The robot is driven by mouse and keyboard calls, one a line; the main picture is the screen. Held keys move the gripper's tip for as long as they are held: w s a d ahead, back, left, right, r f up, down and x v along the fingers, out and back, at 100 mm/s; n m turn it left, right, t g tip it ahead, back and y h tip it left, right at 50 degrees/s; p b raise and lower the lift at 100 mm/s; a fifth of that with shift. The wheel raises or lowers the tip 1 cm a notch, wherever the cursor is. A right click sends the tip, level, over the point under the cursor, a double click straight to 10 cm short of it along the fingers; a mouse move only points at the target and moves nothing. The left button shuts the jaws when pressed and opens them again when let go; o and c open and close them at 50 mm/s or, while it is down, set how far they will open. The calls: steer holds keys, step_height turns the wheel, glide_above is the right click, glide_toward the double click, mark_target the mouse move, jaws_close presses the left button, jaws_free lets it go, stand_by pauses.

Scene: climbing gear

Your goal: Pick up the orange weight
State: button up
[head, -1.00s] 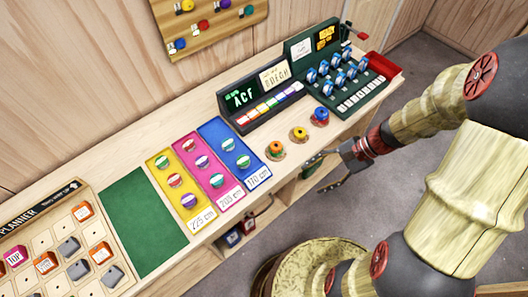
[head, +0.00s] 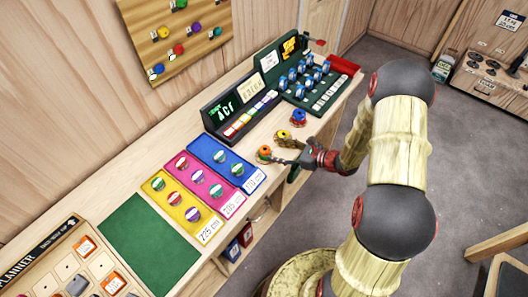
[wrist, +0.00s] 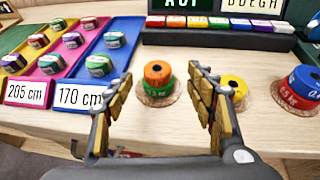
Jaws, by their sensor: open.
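The orange weight (wrist: 157,72) sits on top of a green weight (wrist: 158,88), stacked on a round woven coaster near the bench's front edge. In the head view the orange weight (head: 264,150) is just left of my gripper's fingertips. My gripper (wrist: 162,92) is open and empty. In the wrist view its two fingers point toward the stack, which shows in the gap between them. In the head view my gripper (head: 283,158) reaches in from the right, low over the front edge. I cannot tell whether a finger touches the stack.
A yellow weight (wrist: 233,88) stands close beside the right finger. A blue and red stack (wrist: 300,88) is farther right. Coloured trays (head: 220,163) with several discs lie to the left. A dark display console (head: 240,112) stands behind. Open floor lies in front of the bench.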

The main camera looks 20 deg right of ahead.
mark_target(266, 150)
steer(key=x, duration=0.5)
steer(key=shift+s+a+f+b, duration=0.15)
steer(key=shift+s+a+b, duration=0.05)
steer(key=shift+b, duration=0.15)
steer(key=c, duration=1.4)
